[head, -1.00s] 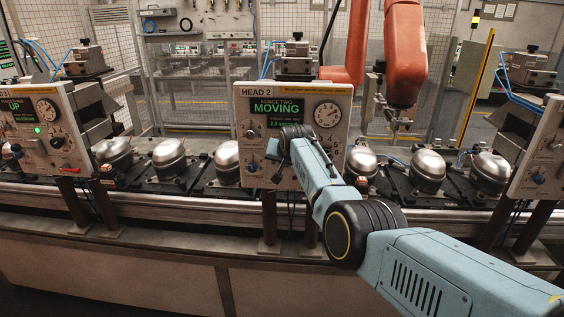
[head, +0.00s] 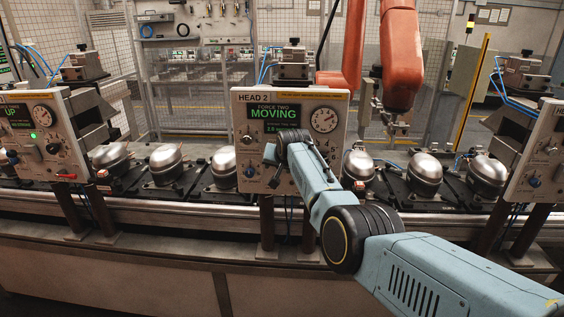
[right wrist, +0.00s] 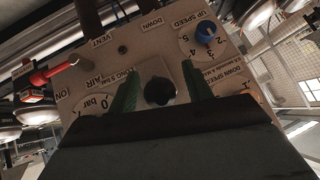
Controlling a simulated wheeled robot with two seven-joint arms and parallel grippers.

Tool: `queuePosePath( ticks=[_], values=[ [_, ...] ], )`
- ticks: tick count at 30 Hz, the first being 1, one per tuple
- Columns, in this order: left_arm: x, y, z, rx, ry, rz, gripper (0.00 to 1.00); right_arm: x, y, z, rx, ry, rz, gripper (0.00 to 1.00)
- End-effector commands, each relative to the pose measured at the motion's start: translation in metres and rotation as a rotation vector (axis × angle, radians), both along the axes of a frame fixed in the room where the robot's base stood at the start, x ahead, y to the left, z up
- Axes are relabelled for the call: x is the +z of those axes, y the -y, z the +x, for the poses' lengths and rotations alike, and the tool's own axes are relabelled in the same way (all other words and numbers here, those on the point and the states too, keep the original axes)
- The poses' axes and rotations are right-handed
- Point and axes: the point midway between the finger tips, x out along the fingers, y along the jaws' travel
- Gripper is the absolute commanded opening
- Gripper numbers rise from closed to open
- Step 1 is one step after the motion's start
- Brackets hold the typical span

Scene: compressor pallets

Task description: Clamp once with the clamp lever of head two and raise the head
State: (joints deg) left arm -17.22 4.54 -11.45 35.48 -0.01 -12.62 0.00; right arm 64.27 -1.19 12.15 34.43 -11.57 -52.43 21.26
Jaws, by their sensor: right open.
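The head two panel (head: 335,150) stands at centre in the head view, with a dial gauge and a green screen reading "FORCE TWO MOVING". My right gripper (head: 271,168) is at the panel's lower part, and my arm covers some of its controls. In the right wrist view the right gripper (right wrist: 155,97) is open. Its two green fingers stand either side of a round black knob or lever end (right wrist: 160,91) on the panel; I cannot tell whether they touch it. A red handle (right wrist: 55,72) projects at the panel's left in that view. My left gripper is out of view.
Silver compressors (head: 167,164) stand on black pallets along the conveyor (head: 150,207) on both sides. The head one panel (head: 40,135) is at left, another panel (head: 540,155) at right. An orange robot arm (head: 402,60) hangs behind head two.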

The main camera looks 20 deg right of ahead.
Motion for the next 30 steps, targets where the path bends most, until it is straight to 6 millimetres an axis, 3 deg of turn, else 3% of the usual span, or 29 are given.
queuePosePath(
  ticks=[14,30],
  values=[
    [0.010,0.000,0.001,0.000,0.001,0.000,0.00,0.026,-0.003,-0.026,0.000,0.004,-0.001,0.50],
    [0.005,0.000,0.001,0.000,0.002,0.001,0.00,0.075,-0.008,-0.077,0.000,0.004,0.001,0.50]
  ],
)
